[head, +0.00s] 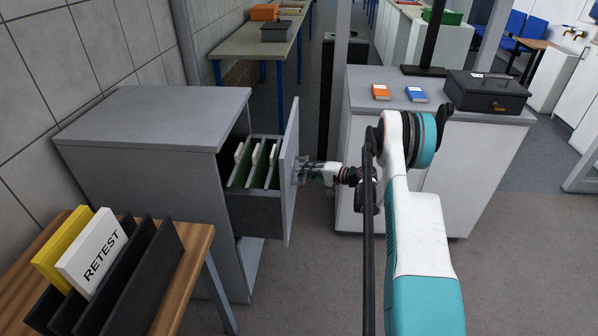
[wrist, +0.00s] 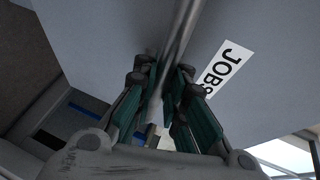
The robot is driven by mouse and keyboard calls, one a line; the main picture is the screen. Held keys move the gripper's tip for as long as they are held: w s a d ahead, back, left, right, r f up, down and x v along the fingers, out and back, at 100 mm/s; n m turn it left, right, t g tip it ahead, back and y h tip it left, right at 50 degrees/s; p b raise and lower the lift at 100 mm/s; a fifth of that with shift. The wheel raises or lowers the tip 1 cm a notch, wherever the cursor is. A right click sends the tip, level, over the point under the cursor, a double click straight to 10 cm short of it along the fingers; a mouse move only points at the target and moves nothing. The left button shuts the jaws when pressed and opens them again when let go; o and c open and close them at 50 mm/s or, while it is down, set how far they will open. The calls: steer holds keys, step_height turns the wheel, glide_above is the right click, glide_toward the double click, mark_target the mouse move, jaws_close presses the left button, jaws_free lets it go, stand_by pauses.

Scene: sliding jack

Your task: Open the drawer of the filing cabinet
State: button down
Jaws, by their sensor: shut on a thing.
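The grey filing cabinet (head: 140,130) stands at the left in the head view. Its upper drawer (head: 255,212) is pulled out, and green dividers with white tabs show inside. My gripper (head: 304,172) is at the outer side of the drawer front (head: 290,165). In the wrist view my gripper (wrist: 166,80) has its fingers closed around the grey bar handle (wrist: 182,32). The drawer front (wrist: 105,40) fills much of that view, with a white label reading JOBS (wrist: 222,68) beside the handle.
A wooden table (head: 185,265) with a dark rack, a yellow folder and a white RETEST folder (head: 95,252) stands front left. A white cabinet (head: 490,160) with two small books and a black box (head: 487,92) stands right. Grey floor lies between.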

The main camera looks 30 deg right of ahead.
steer(key=s+d, duration=1)
steer(key=d, duration=0.4)
steer(key=shift+d, duration=0.3)
steer(key=c, duration=1.6)
jaws_free()
steer(key=v, duration=1.2)
steer(key=shift+w, duration=0.1)
